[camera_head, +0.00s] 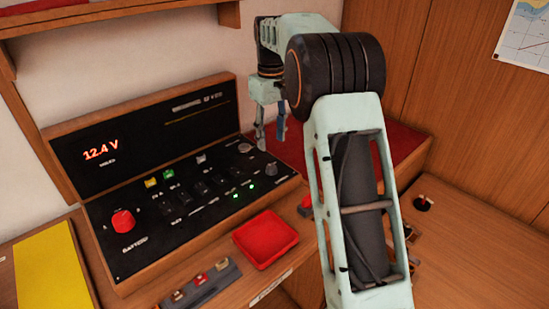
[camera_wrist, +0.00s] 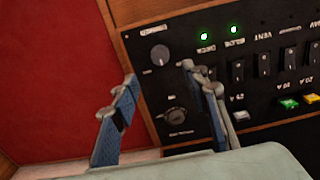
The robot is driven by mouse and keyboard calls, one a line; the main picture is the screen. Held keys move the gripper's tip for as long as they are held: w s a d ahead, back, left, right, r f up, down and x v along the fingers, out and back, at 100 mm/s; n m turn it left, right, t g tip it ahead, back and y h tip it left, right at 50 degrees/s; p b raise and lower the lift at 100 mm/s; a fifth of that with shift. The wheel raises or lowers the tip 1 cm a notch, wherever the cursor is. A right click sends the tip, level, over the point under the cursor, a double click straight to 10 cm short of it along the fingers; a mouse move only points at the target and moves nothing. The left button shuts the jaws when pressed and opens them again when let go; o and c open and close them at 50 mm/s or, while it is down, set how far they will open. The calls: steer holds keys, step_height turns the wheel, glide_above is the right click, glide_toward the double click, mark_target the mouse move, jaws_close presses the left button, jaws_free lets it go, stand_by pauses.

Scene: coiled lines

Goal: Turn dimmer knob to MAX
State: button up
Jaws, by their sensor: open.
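The black control panel (camera_head: 190,215) has two round knobs at its right end, and their labels are too small to read, so I cannot tell which is the dimmer. The grey front knob (camera_head: 271,168) also shows in the wrist view (camera_wrist: 160,55), with a small label plate beside it. The darker rear knob (camera_head: 245,147) shows in the wrist view (camera_wrist: 176,115) too. My gripper (camera_head: 271,138) is open and empty above this end of the panel. In the wrist view its blue-padded fingers (camera_wrist: 159,73) are apart, with the front knob just beyond and between their tips.
Green lights (camera_head: 243,190) and a row of black switches (camera_head: 205,185) lie left of the knobs. A red battery knob (camera_head: 123,221) is at the far left. A red tray (camera_head: 266,240) stands in front. A red cushion (camera_wrist: 50,80) borders the panel's end.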

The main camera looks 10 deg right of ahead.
mark_target(271, 166)
step_height(271, 166, down, 10)
steer(key=shift+r+b, duration=0.2)
steer(key=shift+b, duration=0.1)
jaws_close()
